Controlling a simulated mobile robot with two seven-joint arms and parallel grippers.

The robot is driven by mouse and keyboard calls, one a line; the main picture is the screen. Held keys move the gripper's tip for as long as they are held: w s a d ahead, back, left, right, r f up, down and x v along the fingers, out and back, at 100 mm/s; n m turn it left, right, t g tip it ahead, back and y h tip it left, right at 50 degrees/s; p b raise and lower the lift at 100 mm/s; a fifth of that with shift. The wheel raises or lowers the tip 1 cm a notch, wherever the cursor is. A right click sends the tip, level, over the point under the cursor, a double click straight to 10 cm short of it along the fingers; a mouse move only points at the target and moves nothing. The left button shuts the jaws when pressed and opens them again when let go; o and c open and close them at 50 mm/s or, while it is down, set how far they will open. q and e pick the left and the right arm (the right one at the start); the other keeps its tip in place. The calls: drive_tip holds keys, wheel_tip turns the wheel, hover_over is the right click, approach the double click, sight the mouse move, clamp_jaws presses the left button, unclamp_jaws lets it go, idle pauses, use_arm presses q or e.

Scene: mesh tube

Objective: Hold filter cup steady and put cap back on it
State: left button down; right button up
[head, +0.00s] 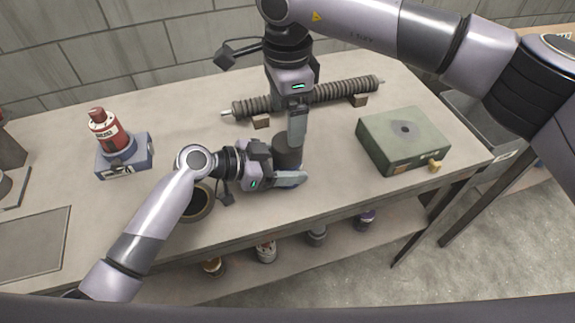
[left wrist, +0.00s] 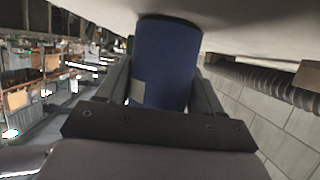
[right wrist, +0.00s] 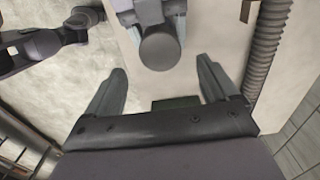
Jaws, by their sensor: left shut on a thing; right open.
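The filter cup is a blue cylinder (left wrist: 166,62) with a pale patch, standing upright on the table between the fingers of my left gripper (left wrist: 165,88). My left gripper (head: 285,174) is shut on the cup in the head view. A dark grey round cap (head: 286,153) appears to sit on top of the cup; its round top also shows in the right wrist view (right wrist: 160,53). Whether it is fully seated cannot be told. My right gripper (head: 297,133) is open and empty, pointing down close above the cap; its fingers are apart from it in the right wrist view.
A ribbed mesh tube (head: 335,92) lies on small blocks behind the cup. A green box (head: 403,139) stands to the right. A red bottle (head: 108,133) on a blue-grey stand is at the left. A dark round dish (head: 197,203) lies beside my left arm.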

drive_tip(key=shift+f, duration=4)
drive_tip(key=c, duration=1.1)
drive_tip(key=o, duration=1.2)
drive_tip(key=shift+r, duration=2.3)
drive_tip(key=shift+o, duration=0.2)
